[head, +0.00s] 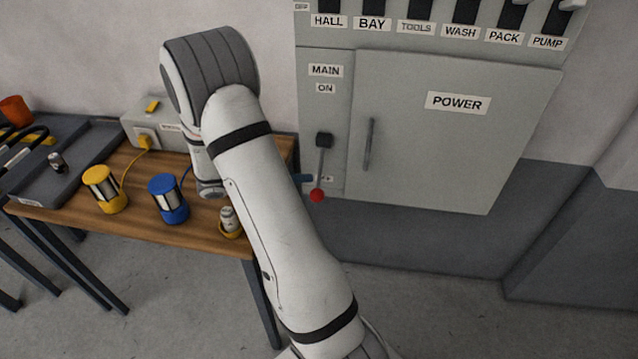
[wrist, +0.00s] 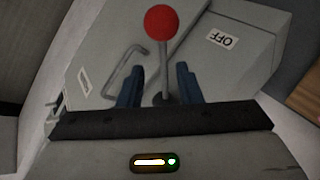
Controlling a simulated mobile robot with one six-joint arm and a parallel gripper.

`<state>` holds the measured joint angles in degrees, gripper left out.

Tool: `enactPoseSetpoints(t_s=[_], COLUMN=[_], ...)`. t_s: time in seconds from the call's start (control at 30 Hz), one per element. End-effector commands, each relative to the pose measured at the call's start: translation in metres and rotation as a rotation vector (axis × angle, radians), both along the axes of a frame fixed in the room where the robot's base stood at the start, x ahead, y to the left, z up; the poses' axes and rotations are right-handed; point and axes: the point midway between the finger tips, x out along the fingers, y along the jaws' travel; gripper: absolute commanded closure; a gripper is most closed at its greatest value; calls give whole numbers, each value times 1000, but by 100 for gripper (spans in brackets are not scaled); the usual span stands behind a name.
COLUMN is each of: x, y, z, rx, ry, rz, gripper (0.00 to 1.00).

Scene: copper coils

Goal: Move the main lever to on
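The main lever is a grey rod with a red knob (head: 317,195), hanging down from a dark pivot block (head: 324,140) on the grey panel. The ON label (head: 325,88) is above the pivot, under the MAIN label (head: 325,70). In the wrist view the red knob (wrist: 169,24) is near the top, and the OFF label (wrist: 223,38) is to its right. My gripper (wrist: 160,75) is open, its blue fingers on either side of the rod with gaps visible. In the head view only a blue fingertip (head: 304,178) shows beside the lever; my arm hides the rest.
A cabinet door marked POWER (head: 457,103) with a vertical handle (head: 370,144) is right of the lever. A row of labelled switches is above. A wooden table (head: 130,228) on the left holds a yellow lamp (head: 104,190) and a blue lamp (head: 168,199).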

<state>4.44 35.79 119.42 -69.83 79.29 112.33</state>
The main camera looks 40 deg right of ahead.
Motion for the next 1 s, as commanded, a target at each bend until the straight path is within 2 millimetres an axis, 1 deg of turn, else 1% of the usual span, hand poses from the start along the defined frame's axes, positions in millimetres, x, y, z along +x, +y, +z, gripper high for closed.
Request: enactPoseSetpoints(t_s=[0.03, 0.17, 0.4, 0.6, 0.73, 0.93, 0.97, 1.0], x=[2, 0, -13, -19, -20, -21, -21, -21], y=[-2, -14, -49, -69, -74, -74, -74, -74], z=[-4, -7, -18, -25, -27, -27, -27, -27], rx=[-14, -26, -23, -24, -23, -23, -23, -22], ry=[-5, -15, -14, -14, -15, -15, -15, -15], rz=[3, 1, -2, -1, 1, 1, 1, 1], gripper=[68, 68, 68, 68, 68, 68, 69, 72])
